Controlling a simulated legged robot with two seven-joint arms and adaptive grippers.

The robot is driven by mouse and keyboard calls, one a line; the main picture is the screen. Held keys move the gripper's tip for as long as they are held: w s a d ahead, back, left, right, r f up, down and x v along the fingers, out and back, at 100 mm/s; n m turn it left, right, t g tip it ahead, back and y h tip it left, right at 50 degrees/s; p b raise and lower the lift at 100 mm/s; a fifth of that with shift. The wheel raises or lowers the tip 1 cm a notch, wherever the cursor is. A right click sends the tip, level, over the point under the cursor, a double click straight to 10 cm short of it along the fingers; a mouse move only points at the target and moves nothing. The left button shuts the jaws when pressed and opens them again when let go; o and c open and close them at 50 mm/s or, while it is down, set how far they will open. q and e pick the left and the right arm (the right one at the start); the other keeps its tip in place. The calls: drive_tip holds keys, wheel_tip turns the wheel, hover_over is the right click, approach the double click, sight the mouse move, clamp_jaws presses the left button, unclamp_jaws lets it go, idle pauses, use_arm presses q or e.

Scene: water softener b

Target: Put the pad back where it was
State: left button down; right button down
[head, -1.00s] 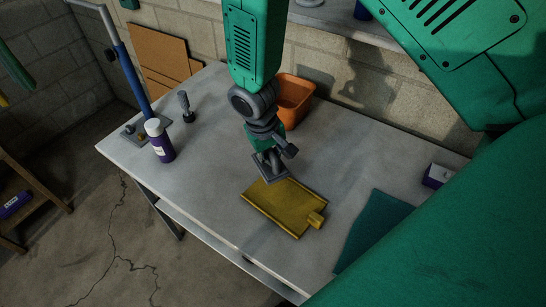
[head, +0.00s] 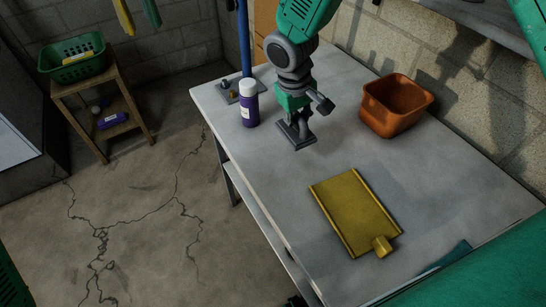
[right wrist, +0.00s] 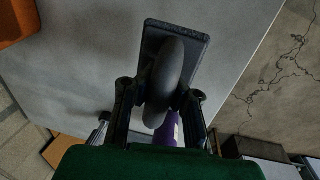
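My right gripper (head: 300,100) is shut on the handle of a dark grey rectangular pad (head: 296,136), at the top centre of the head view. The pad faces down over the bench, right of a purple bottle with a white cap (head: 249,104); I cannot tell whether it touches the bench. In the right wrist view the fingers (right wrist: 162,95) close around the rounded handle, with the pad (right wrist: 190,45) beyond it. A yellow tray (head: 354,212) lies empty on the bench, apart from the gripper. My left gripper is not in view.
An orange bin (head: 396,106) stands at the bench's back. A blue post (head: 244,40) rises from a base plate beside the bottle. A wooden stand (head: 92,88) with a green basket (head: 74,60) is at the left.

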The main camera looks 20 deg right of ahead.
sight(289, 130)
drive_tip(key=shift+w+a+f, duration=0.15)
drive_tip(key=shift+w+f, duration=0.2)
drive_tip(key=f, duration=0.5)
drive_tip(key=a+f+p, duration=0.1)
drive_tip(key=f, duration=0.2)
drive_tip(key=shift+f, duration=0.3)
drive_tip(key=shift+w+d+f, duration=0.1)
drive_tip(key=shift+d+f, duration=0.1)
drive_tip(key=shift+d, duration=0.2)
drive_tip(key=c, duration=1.8)
unclamp_jaws()
drive_tip(key=shift+o, duration=0.4)
drive_tip(key=shift+a+r, duration=0.2)
drive_tip(key=shift+a, duration=0.3)
drive_tip(key=r, duration=0.7)
drive_tip(key=a+r, duration=0.1)
drive_tip(key=r, duration=0.3)
drive_tip(key=shift+s+a+b, duration=0.1)
drive_tip(key=shift+s+b, duration=0.1)
drive_tip(key=shift+b, duration=0.15)
drive_tip(key=shift+a+r, duration=0.3)
drive_tip(key=shift+a, duration=0.1)
drive_tip(key=shift+d, duration=0.3)
